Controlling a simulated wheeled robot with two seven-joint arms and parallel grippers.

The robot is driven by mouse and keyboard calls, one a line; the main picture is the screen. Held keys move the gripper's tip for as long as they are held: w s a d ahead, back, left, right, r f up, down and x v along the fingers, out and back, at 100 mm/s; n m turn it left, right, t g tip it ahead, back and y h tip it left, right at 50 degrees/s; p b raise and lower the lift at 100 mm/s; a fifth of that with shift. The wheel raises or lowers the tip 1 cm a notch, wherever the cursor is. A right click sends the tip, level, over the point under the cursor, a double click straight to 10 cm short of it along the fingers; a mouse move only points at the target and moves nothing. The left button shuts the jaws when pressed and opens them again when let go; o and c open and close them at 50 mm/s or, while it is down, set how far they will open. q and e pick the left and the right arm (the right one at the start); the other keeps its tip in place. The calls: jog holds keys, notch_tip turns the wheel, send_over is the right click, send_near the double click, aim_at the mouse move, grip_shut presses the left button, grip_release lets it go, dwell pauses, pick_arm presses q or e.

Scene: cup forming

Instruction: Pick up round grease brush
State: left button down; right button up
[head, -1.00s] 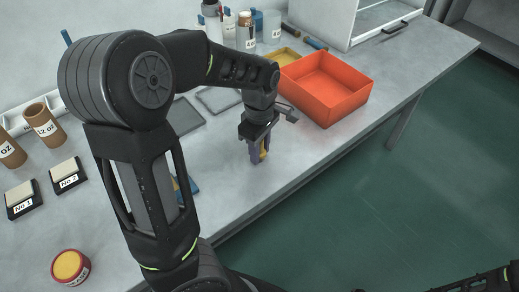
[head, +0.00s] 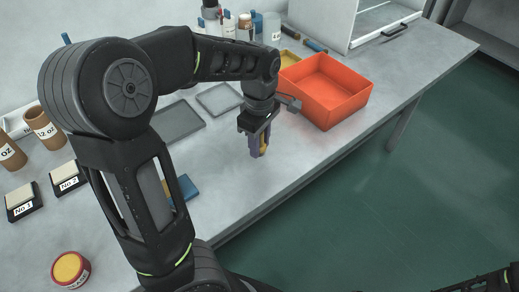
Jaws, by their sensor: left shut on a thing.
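My left gripper (head: 257,147) is over the bench, left of the orange bin, pointing down. It is shut on a small yellowish thing (head: 265,146), which looks like the round grease brush. Only a sliver of it shows between the fingers, so its bristles and full shape are hidden. The gap between its lower end and the bench is hard to judge. My right gripper is out of view; only a dark part of my arm shows at the bottom right.
An orange bin (head: 352,106) stands right of the gripper. Grey trays (head: 178,124) lie to the left. A blue item (head: 182,188) is partly behind my arm. Bottles and jars (head: 272,27) stand at the back. A red tin (head: 83,278) is front left. Bench is clear below the gripper.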

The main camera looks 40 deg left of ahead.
pick_arm(q)
notch_tip(320, 180, up, 6)
jog(key=shift+r, duration=0.25)
dwell(0.5)
